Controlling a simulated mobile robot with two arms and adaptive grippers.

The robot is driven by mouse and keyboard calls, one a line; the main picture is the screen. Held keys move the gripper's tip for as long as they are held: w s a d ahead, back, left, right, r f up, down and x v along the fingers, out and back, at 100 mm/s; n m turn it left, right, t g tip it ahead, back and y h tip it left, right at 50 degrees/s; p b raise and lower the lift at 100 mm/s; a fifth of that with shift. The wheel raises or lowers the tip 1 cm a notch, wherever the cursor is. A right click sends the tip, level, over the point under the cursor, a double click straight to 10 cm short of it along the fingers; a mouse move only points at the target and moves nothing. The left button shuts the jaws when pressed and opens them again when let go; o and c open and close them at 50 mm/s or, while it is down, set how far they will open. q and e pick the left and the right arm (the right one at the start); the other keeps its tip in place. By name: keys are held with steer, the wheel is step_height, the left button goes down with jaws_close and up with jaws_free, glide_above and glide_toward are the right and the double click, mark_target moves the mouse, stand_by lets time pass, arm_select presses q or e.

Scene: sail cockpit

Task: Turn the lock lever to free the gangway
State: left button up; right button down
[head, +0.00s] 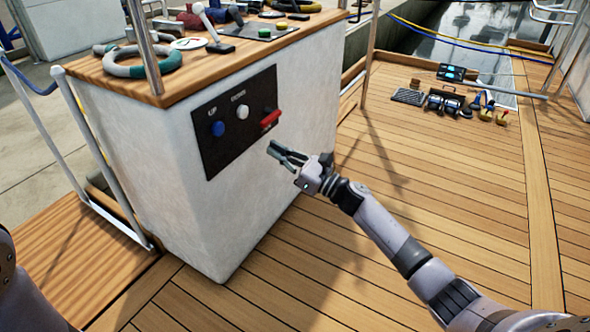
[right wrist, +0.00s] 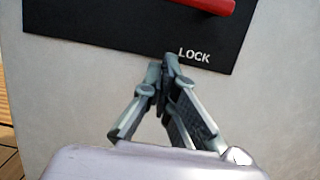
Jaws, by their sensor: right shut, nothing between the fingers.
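The red lock lever (head: 270,118) is on the black panel (head: 222,135) on the white console's side, at the panel's lower right. It slants slightly upward to the right. In the right wrist view, part of the red lever (right wrist: 215,5) shows at the top edge, above the LOCK label (right wrist: 194,56). My right gripper (head: 271,149) is shut and empty, just below the lever and apart from it. In the right wrist view its fingertips (right wrist: 169,62) are together near the panel's lower edge. My left gripper is not in view. The gangway cannot be made out for certain.
The panel also has a blue button (head: 218,129) and a white button (head: 243,112). The console top (head: 165,85) holds a ring and several tools. Metal rails stand at the left. Gear (head: 445,102) lies on the deck at the back right; the deck between is clear.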

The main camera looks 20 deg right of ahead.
steer(key=shift+a+r, duration=0.1)
steer(key=shift+r, duration=1.95)
steer(key=shift+a+r+m+p, duration=0.1)
steer(key=shift+r+m+p, duration=0.1)
steer(key=shift+m+p, duration=0.25)
steer(key=shift+a+r+m+h+p, duration=0.1)
steer(key=shift+m+h+p, duration=0.2)
steer(key=shift+m, duration=0.05)
